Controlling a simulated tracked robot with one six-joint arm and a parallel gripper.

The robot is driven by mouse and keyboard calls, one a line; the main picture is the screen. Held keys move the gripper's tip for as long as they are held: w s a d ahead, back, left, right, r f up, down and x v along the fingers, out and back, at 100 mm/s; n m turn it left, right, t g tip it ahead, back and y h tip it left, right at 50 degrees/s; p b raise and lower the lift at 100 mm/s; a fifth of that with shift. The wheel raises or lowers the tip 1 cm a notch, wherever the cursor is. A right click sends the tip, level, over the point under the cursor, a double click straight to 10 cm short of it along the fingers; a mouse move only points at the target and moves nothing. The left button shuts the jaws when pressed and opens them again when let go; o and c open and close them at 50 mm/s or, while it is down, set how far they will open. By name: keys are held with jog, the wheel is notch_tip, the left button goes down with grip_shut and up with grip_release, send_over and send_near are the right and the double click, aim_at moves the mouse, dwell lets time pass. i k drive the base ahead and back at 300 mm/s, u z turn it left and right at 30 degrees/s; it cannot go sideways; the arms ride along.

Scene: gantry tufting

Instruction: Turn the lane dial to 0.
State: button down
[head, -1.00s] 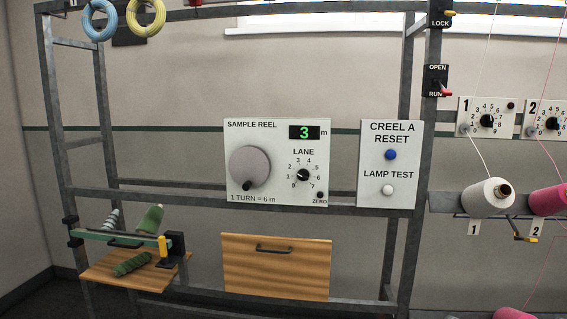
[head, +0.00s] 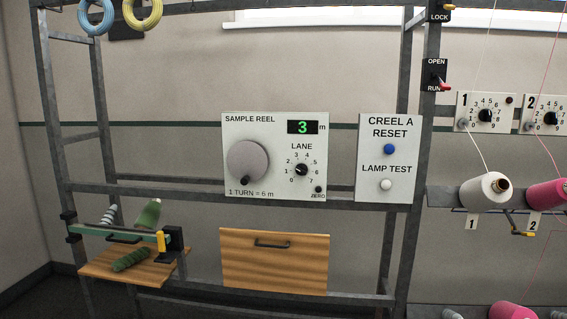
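The lane dial (head: 302,170) is a small black knob on the white sample reel panel (head: 235,135), under the word LANE. Numbers 0 to 7 run around it, with 0 at the lower left and 7 at the lower right. Its pointer is too small to read surely; it seems to lean to the upper left. The display (head: 303,127) on the same panel shows a green 3 followed by m. A large grey reel disc (head: 247,162) with a dark handle is left of the dial. My gripper is not in view.
A small ZERO button (head: 319,189) sits just right of and below the dial. The CREEL A RESET panel (head: 374,190) with blue and white buttons is to the right. A wooden drawer front (head: 275,275) hangs below. Steel frame bars surround the panels.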

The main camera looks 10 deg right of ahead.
aim_at(301, 169)
jog(key=k, duration=0.6)
jog(key=u, duration=0.65)
jog(key=i, duration=1.25)
jog(key=z, duration=0.1)
